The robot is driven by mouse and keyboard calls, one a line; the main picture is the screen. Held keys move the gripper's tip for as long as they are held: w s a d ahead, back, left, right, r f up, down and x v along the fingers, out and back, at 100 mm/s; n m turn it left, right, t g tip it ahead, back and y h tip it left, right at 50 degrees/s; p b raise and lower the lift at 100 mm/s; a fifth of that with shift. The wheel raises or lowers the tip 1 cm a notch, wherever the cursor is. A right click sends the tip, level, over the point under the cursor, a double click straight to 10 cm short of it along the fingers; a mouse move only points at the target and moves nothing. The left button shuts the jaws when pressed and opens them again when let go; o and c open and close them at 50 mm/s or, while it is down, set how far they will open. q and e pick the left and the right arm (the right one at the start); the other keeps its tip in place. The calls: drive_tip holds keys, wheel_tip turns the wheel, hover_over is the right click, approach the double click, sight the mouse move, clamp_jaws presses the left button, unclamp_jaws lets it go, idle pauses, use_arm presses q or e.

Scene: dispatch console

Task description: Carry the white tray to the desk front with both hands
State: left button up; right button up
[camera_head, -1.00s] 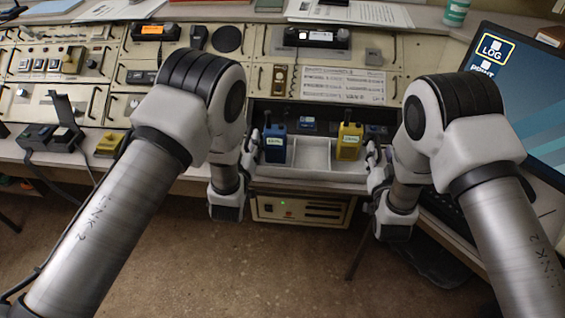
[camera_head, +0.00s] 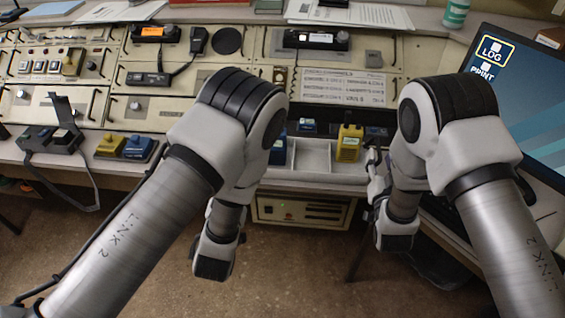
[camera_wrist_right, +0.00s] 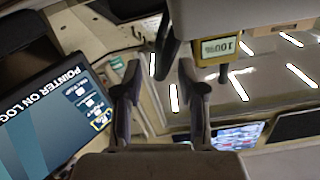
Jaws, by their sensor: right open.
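The white tray (camera_head: 313,158) sits at the front of the desk, in the middle of the head view. A yellow radio (camera_head: 348,145) stands at its right end; a blue radio (camera_head: 278,153) at its left is partly hidden by my left arm. My right gripper (camera_head: 374,160) is beside the tray's right end. In the right wrist view its two fingers (camera_wrist_right: 159,68) are apart, with a dark part between or behind them. The yellow radio (camera_wrist_right: 217,48) shows there with a "100%" display. My left gripper is hidden behind my left arm.
A monitor (camera_head: 530,100) stands close to my right arm. Yellow and blue blocks (camera_head: 138,148) and a black device (camera_head: 50,138) sit on the desk at left. Behind the tray rises the console panel (camera_head: 340,86). Open floor lies in front of the desk.

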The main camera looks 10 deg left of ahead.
drive_tip(key=s, duration=1)
drive_tip(key=shift+d, duration=0.2)
